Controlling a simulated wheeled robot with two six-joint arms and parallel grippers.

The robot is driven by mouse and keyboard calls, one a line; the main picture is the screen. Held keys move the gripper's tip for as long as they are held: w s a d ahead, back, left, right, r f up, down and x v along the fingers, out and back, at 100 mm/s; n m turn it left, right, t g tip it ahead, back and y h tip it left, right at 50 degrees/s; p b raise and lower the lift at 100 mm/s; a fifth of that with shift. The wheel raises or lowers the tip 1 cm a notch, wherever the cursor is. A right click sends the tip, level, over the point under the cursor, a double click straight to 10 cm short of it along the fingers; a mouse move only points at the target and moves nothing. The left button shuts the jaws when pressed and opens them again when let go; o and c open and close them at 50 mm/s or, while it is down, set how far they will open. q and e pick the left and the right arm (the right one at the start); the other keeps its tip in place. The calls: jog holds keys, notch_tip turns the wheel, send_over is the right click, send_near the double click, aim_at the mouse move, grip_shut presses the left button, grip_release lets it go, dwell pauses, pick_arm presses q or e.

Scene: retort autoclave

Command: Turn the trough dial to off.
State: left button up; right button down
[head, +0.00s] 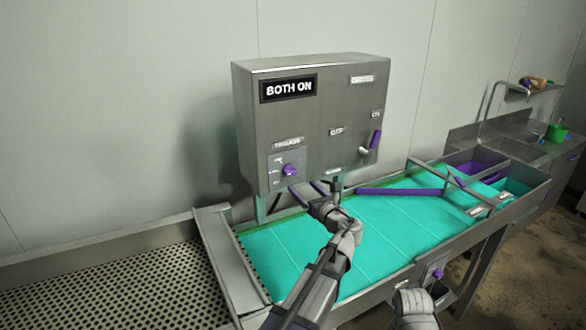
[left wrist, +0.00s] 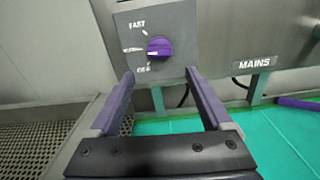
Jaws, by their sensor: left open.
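The trough dial (head: 290,170) is a purple knob on a small plate at the lower left of the steel control box. In the left wrist view the dial (left wrist: 160,46) has a FAST label above left, a middle label to its left and what looks like OFF below left. Its white mark points left, roughly at the middle label. My left gripper (left wrist: 159,74) is open and empty, its purple fingers below the dial on either side, apart from it. In the head view my left gripper (head: 306,188) is just below the box.
The control box (head: 310,110) carries a BOTH ON display (head: 289,88) and a purple-handled lever (head: 372,143) at right. A teal conveyor trough (head: 375,225) lies below. A perforated metal belt (head: 100,275) is at left. Another purple knob (head: 438,273) sits on the trough's front.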

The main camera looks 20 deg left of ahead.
aim_at(293, 174)
pick_arm(q)
jog(key=x, duration=0.8)
jog(key=shift+r, duration=0.2)
jog(key=shift+c, duration=0.3)
grip_shut()
dwell(0.5)
jog(key=shift+w+d+r+n, duration=0.1)
jog(key=shift+n, duration=2.3)
jog(key=shift+w+d+n, duration=0.1)
jog(key=shift+n, duration=2.3)
